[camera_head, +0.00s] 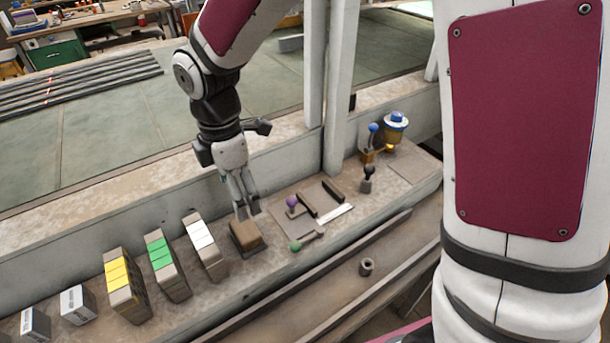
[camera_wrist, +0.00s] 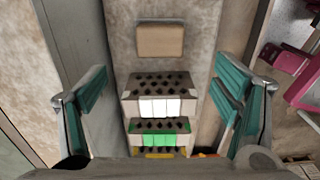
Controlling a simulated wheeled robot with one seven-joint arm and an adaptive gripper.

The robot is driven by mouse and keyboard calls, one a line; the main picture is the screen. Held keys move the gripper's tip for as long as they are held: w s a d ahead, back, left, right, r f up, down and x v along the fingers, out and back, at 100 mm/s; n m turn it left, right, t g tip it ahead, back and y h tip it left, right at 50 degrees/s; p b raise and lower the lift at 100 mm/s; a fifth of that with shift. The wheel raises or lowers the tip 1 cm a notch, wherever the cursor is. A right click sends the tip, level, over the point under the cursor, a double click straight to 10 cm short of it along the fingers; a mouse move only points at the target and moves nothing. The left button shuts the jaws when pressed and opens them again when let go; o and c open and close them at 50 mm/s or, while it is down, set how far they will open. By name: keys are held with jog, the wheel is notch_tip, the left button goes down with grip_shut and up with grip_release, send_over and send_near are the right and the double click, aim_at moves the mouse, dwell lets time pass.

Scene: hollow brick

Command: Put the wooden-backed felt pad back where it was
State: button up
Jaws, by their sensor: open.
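The pad appears to be the brown block with a tan top (camera_head: 246,237), lying on the stone ledge just right of the white-marked brick. In the wrist view the block (camera_wrist: 160,40) lies flat at the top middle, above the brick row. My gripper (camera_head: 245,211) is over the ledge, pointing down, close to the block's far side in the head view. I cannot tell the exact gap to the block. The felt face does not show.
Hollow bricks marked white (camera_head: 202,235), green (camera_head: 160,253) and yellow (camera_head: 117,273) stand left of the block. To its right are a purple-knobbed tool (camera_head: 291,203), a green-knobbed tool (camera_head: 300,245), dark bars (camera_head: 331,192) and a blue-and-yellow pot (camera_head: 395,128). A post (camera_head: 338,90) rises behind.

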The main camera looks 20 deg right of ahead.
jog(key=s+d+r+m+t, duration=0.3)
jog(key=s+d+r+m, duration=0.4)
jog(key=d+r+m, duration=0.4)
jog(key=s+d+r+m+t, duration=0.1)
jog(key=s+d+r+m, duration=0.1)
jog(key=s+m, duration=0.3)
jog(key=s+d+r+m+t, duration=0.1)
jog(key=s+d+r+m, duration=0.1)
jog(key=s+d+m, duration=0.3)
jog(key=shift+s+r, duration=0.3)
jog(key=shift+r, duration=0.05)
jog(key=shift+d, duration=0.1)
jog(key=shift+c, duration=0.2)
